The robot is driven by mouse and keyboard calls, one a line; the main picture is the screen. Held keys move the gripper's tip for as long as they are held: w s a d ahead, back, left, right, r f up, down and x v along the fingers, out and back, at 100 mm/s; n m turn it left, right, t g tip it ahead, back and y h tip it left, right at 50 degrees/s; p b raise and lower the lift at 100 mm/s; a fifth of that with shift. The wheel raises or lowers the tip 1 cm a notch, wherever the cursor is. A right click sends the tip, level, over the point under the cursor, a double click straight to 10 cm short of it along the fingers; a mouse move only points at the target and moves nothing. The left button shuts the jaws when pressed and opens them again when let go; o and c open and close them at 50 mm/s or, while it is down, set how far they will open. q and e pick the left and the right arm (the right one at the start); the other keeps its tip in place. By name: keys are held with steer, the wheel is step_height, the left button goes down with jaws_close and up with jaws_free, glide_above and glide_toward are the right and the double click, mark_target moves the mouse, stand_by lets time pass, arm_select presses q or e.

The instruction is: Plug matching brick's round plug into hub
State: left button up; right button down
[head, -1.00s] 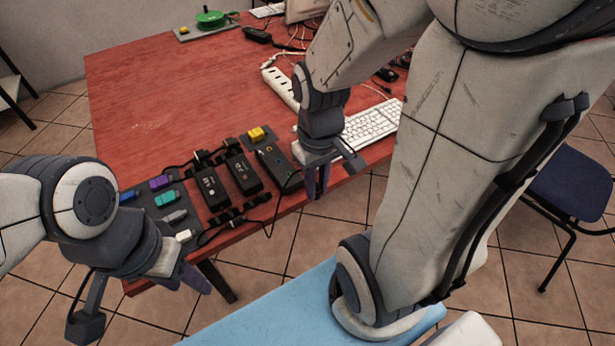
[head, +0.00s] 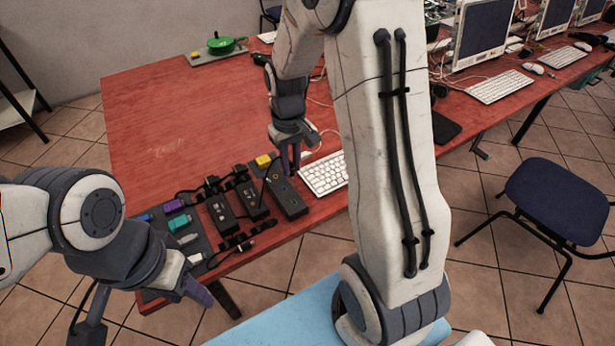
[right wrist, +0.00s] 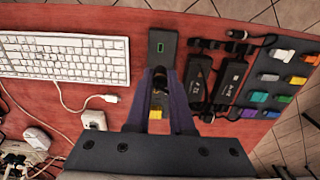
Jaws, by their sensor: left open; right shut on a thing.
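The hub (head: 291,203), a long black box with small coloured sockets on top, lies at the right end of the row; its green-marked end (right wrist: 161,46) shows in the right wrist view. Two black bricks, one (head: 222,213) and another (head: 249,201), lie left of it with pale labels I cannot read. My right gripper (head: 292,165) points down over the hub's far part. It is shut on a dark round plug (right wrist: 158,88), mostly hidden between the fingers; I cannot tell whether the plug touches the hub. My left gripper (head: 200,292) is open and empty off the table's front edge.
A dark board with coloured connectors (head: 178,222) lies left of the bricks. Black cables run around the bricks. A yellow block (head: 263,161) is close behind the hub. A white keyboard (head: 325,174) lies to the right. The red table (head: 165,130) is clear behind the row.

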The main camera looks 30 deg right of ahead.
steer(key=w+f+p, duration=0.3)
steer(key=w+p, duration=0.1)
steer(key=w, duration=0.6)
steer(key=b, duration=0.4)
glide_above(276, 177)
steer(key=shift+f, duration=3)
arm_select(q)
steer(key=shift+r, duration=0.85)
arm_select(e)
steer(key=shift+w, duration=0.1)
arm_select(q)
steer(key=shift+r+p, duration=0.3)
steer(key=shift+p, duration=0.25)
arm_select(e)
steer(key=shift+r, duration=0.1)
arm_select(q)
steer(key=shift+f+b, duration=0.65)
arm_select(e)
steer(key=shift+f, duration=1.15)
steer(key=c, duration=0.7)
jaws_free()
steer(key=shift+r, duration=0.1)
